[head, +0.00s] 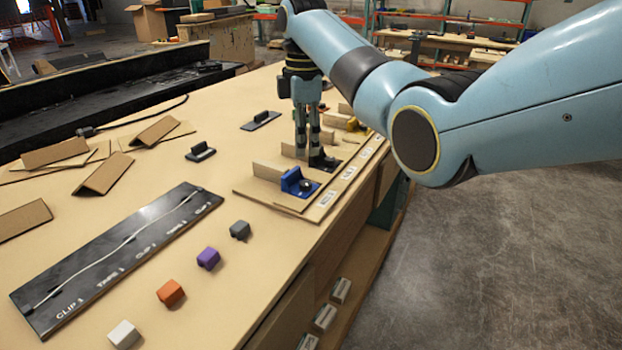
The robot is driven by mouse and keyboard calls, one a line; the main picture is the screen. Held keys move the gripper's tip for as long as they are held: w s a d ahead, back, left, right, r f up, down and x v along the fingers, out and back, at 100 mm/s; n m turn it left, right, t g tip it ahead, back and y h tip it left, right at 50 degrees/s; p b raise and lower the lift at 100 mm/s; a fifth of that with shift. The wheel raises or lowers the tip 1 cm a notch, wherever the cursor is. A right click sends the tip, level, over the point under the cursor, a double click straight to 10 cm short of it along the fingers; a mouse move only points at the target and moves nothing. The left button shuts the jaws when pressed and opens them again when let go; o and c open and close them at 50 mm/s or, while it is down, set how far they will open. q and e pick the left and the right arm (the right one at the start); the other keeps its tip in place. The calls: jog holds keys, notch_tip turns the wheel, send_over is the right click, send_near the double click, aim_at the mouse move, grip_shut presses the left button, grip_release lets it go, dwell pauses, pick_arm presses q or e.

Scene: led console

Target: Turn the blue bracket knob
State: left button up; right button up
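The blue bracket (291,178) stands on a wooden board near the table's right edge, with a small dark round knob (306,186) on its near right side. My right gripper (309,152) points straight down just behind the blue bracket, over the same board. Its two fingers hang side by side with a narrow gap, and I see nothing held between them. The fingertips are close to a black bracket (325,161) behind the blue one; I cannot tell whether they touch it. My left gripper is not in view.
A yellow bracket (354,124) stands farther back on the board, among upright wooden dividers. A black panel with a white cable (118,252) lies at front left. Several small coloured blocks, including a purple one (208,258), sit on the bare tabletop. Folded cardboard pieces (105,173) lie at left.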

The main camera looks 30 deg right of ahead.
aim_at(306, 183)
notch_tip(306, 183, down, 9)
jog(key=shift+d+f, duration=0.1)
dwell(0.3)
grip_shut()
